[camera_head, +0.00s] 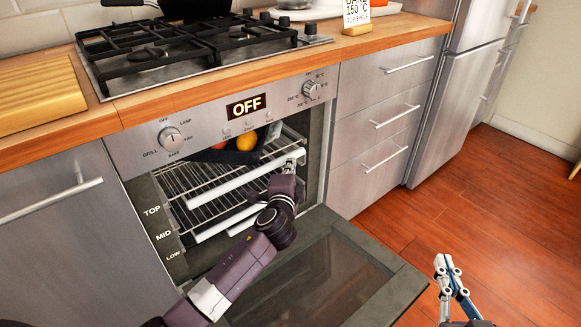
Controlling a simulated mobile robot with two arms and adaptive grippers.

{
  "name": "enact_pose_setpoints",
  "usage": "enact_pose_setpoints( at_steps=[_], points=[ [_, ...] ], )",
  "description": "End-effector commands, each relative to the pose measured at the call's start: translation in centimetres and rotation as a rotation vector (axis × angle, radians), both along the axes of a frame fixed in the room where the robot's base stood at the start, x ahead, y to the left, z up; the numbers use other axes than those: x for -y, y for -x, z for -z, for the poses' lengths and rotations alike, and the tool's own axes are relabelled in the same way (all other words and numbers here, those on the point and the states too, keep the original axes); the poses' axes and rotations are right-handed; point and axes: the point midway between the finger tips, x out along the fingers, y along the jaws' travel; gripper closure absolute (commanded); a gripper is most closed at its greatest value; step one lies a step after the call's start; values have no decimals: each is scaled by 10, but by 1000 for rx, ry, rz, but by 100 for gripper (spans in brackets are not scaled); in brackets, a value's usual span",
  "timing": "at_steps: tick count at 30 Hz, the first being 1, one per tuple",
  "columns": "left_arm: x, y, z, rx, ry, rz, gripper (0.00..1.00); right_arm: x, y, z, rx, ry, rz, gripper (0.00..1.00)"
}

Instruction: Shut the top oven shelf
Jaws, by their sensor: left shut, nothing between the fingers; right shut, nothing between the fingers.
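The oven (140,165) stands with its door (330,275) folded down open. Inside, the top shelf (215,176) is a wire rack with a pale front bar (225,188), and it is drawn partly out. A dark tray (227,157) with an orange and other fruit sits toward the back at top-shelf height. My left gripper (297,157) is shut and empty at the right end of the pale front bar; I cannot tell whether it touches. My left arm hides part of the lower racks. My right gripper (444,263) is shut and empty, right of the door, over the floor.
Labels TOP, MID and LOW mark the oven's left inner side. A lower rack bar (215,231) shows below the top shelf. Drawers (385,120) and a fridge (455,110) stand to the right. The wooden floor (480,190) there is clear.

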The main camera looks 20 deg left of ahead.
Motion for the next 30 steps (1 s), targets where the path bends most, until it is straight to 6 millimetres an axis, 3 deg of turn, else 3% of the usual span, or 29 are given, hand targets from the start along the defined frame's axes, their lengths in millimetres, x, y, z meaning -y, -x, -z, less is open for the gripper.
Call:
enact_pose_setpoints(
  at_steps=[13,22,30],
  points=[
    [-5,-3,0,0,-1,-1,100,0,0,0,-6,1,0,100],
    [-42,-24,-1,0,-3,-3,100,9,13,43,-200,50,13,100],
    [-43,-25,0,1,-1,0,100,10,14,47,-213,53,14,100]
  ],
)
